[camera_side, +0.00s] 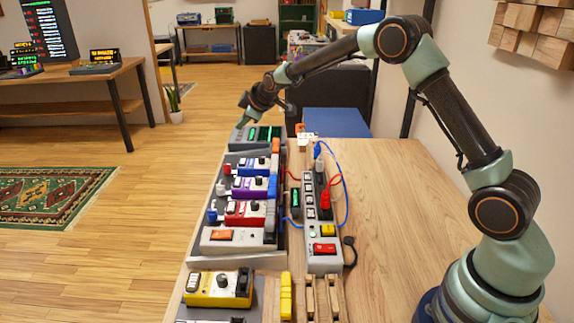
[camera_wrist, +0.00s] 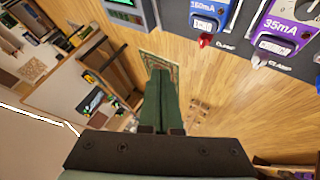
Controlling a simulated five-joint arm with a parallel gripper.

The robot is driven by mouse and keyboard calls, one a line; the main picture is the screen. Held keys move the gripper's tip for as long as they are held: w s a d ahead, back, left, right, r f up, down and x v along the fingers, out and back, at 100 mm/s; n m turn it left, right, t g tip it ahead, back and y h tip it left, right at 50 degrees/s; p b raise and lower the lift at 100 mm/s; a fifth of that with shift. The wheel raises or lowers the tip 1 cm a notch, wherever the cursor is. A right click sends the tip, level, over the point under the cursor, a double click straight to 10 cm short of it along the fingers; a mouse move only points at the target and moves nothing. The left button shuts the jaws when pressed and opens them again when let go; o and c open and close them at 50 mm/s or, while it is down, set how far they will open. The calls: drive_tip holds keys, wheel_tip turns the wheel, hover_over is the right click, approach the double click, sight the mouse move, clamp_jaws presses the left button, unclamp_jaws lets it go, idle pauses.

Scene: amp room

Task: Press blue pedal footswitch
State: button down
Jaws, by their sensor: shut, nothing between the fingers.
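The blue pedal (camera_side: 251,167) stands in the row on the pedalboard, on the far side of the purple pedal (camera_side: 250,187). In the wrist view the blue pedal (camera_wrist: 209,14) is cut off by the top edge, right of centre; its footswitch cannot be made out clearly. My gripper (camera_side: 241,123) hangs above the far end of the board, by the grey unit with green displays (camera_side: 257,136), beyond the blue pedal and apart from it. The wrist view shows its dark green fingers (camera_wrist: 160,75) together and empty, with wooden floor beyond them.
A red pedal (camera_side: 246,212) and a grey pedal with an orange switch (camera_side: 222,238) stand nearer. A power strip (camera_side: 322,245) with red and blue cables lies right of the board. The bench top (camera_side: 390,220) is clear further right. Open floor lies left.

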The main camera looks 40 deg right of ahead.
sight(246, 162)
idle(0.3)
drive_tip(key=shift+f, duration=4.4)
drive_tip(key=shift+f, duration=0.2)
drive_tip(key=shift+f, duration=0.25)
drive_tip(key=shift+f, duration=0.55)
drive_tip(key=shift+r, duration=0.15)
drive_tip(key=shift+s+r, duration=0.1)
drive_tip(key=shift+r, duration=0.65)
drive_tip(key=shift+r, duration=2.55)
